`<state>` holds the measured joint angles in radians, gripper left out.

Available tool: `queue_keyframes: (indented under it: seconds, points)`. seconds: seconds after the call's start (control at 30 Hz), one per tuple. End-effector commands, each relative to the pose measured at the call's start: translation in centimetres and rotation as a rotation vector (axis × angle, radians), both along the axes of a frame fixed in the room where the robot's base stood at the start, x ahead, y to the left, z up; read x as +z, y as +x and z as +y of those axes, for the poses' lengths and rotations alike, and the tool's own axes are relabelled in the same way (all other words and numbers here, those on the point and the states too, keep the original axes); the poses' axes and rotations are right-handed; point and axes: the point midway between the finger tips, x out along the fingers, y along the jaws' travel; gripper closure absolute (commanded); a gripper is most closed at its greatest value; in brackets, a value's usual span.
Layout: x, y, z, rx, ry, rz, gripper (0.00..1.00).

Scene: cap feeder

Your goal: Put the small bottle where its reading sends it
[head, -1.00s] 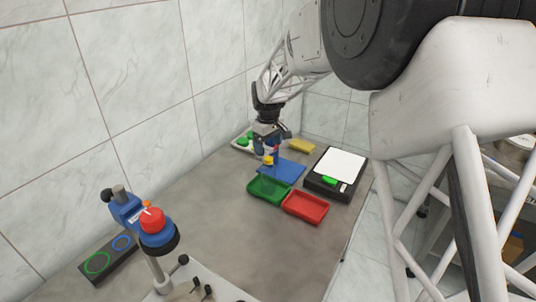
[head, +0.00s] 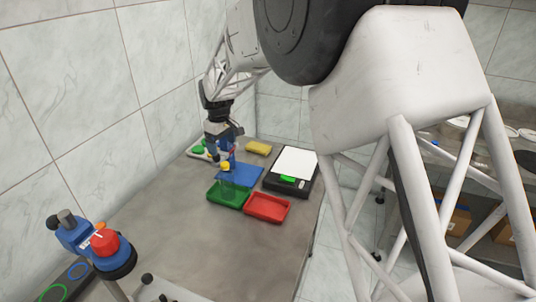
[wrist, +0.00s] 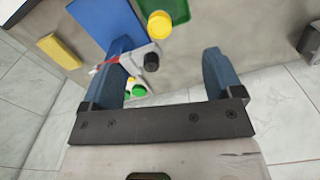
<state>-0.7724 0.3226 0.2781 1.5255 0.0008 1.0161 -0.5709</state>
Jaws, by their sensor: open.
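A small bottle with a yellow cap (head: 226,166) stands upright at the green tray (head: 213,198); its clear body is faint. In the wrist view the yellow cap (wrist: 160,24) lies over the edge of the green tray (wrist: 184,12), beyond my fingertips. My gripper (head: 225,150) is open, just above and behind the cap; in the wrist view its two blue fingers (wrist: 165,55) are wide apart with nothing clamped between them. A black scale (head: 270,184) with a white top and a lit green display stands at the right; its reading is too small to make out.
A red tray (head: 267,208) sits right of the green tray, and a blue mat (head: 245,175) lies behind. A yellow block (head: 258,148) and a pale tray with green pieces (head: 196,153) are farther back. A blue-and-red device (head: 95,246) stands front left. The middle tabletop is clear.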

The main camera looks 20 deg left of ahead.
Motion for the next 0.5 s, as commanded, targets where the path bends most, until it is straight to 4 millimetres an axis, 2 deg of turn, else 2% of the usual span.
queue_keyframes:
  seconds: [0.33,0.5]
  points:
    - [0.1,0.0,-0.2,-0.004,0.001,-0.001,0.14]
    - [1.2,0.3,-2.1,-0.034,0.005,-0.005,0.14]
